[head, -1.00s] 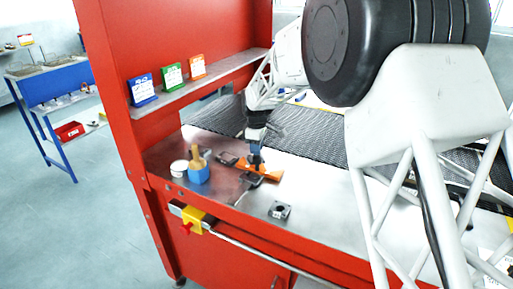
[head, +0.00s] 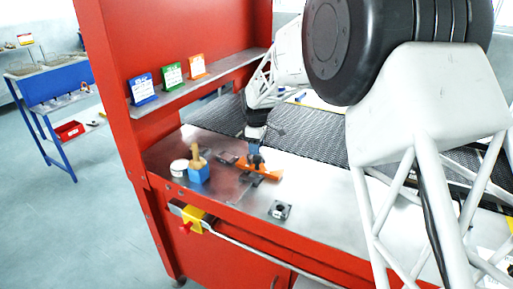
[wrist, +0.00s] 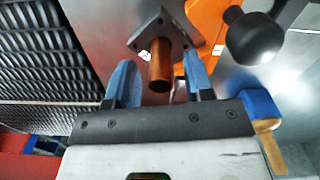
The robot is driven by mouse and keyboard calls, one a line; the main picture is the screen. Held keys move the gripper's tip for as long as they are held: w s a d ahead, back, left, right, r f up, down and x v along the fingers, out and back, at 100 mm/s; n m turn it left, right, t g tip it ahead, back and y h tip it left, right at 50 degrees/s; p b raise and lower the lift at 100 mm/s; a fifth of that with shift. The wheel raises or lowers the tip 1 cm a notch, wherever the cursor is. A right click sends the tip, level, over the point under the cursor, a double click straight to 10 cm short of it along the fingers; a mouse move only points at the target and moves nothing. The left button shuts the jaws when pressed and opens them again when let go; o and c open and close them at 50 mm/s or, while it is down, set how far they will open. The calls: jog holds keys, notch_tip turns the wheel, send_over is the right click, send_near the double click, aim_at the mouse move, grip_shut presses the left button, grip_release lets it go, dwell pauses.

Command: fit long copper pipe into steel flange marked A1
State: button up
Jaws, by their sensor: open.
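In the wrist view a copper pipe (wrist: 160,70) stands out of a dark grey square flange (wrist: 163,35). Small white marks show at the flange's edge, too small to read. My gripper (wrist: 160,78) is open. Its two blue fingers are on either side of the pipe, with a gap showing at each side. In the head view my gripper (head: 255,160) is low over the worktop beside an orange piece (head: 265,173); the pipe cannot be made out there. Another square flange-like part (head: 280,210) lies near the worktop's front edge.
A blue block with a wooden handle (head: 198,168) and a white round item (head: 178,168) stand left of my gripper. A black ball-shaped knob (wrist: 255,38) is close at right in the wrist view. The mesh belt (head: 310,128) runs behind. The front worktop is mostly clear.

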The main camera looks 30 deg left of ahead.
notch_tip(320, 180, up, 12)
jog(key=shift+f, duration=0.2)
dwell(0.4)
dwell(0.8)
jog(key=s+d+r+m, duration=0.3)
jog(key=s+d, duration=0.1)
jog(key=d, duration=0.8)
jog(key=s+d+r+m+t, duration=0.1)
jog(key=s+d+r+m, duration=0.25)
jog(key=d, duration=0.85)
jog(key=s+d+r+m, duration=0.3)
jog(key=s+d, duration=0.1)
jog(key=d, duration=0.8)
jog(key=s+d+f+m, duration=0.2)
jog(key=s+d+m, duration=0.1)
jog(key=s+d, duration=0.4)
jog(key=s+d+f+m+t, duration=0.1)
jog(key=s+d+f+m, duration=0.2)
jog(key=s+d, duration=0.5)
jog(key=s+d+f+m, duration=0.2)
jog(key=s+d+m, duration=0.3)
jog(key=s, duration=0.8)
jog(key=d, duration=0.3)
jog(key=shift+f+t, duration=0.15)
jog(key=shift+t, duration=0.15)
